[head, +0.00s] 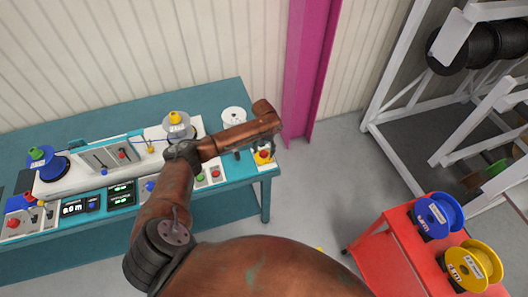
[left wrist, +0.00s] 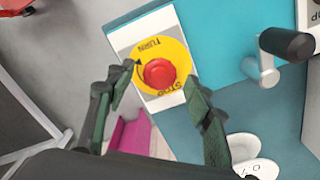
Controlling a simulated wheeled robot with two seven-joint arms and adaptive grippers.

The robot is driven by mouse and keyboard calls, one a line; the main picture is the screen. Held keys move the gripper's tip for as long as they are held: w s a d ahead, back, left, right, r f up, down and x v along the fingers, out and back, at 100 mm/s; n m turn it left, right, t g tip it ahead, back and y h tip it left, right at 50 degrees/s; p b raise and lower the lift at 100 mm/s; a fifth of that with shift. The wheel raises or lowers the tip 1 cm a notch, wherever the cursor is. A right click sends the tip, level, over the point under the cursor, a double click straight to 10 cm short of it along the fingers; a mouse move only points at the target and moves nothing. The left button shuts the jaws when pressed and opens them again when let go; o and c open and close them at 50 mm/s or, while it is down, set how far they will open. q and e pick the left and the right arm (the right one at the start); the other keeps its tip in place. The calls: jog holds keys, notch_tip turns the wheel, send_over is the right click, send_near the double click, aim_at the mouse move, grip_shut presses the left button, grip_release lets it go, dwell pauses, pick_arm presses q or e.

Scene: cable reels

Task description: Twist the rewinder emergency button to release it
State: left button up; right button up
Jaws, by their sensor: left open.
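The emergency button (left wrist: 159,73) is a red knob on a yellow disc marked TURN and STOP, on a white plate. In the head view the button (head: 264,154) sits at the right end of the teal bench. My left gripper (left wrist: 158,78) is open, its dark fingertips on either side of the knob and over the yellow disc's edges. I cannot tell whether they touch it. In the head view the left gripper (head: 262,144) is mostly hidden by its own wrist, just over the button. My right gripper is not in view.
A grey crank with a dark handle (left wrist: 287,44) stands close right of the button. The teal bench (head: 225,95) carries panels, displays and reels. A red cart (head: 372,262) with blue and yellow reels stands at right, with bare floor between.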

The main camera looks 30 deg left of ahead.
pick_arm(q)
jog(key=shift+f, duration=0.35)
jog(key=shift+c, duration=0.5)
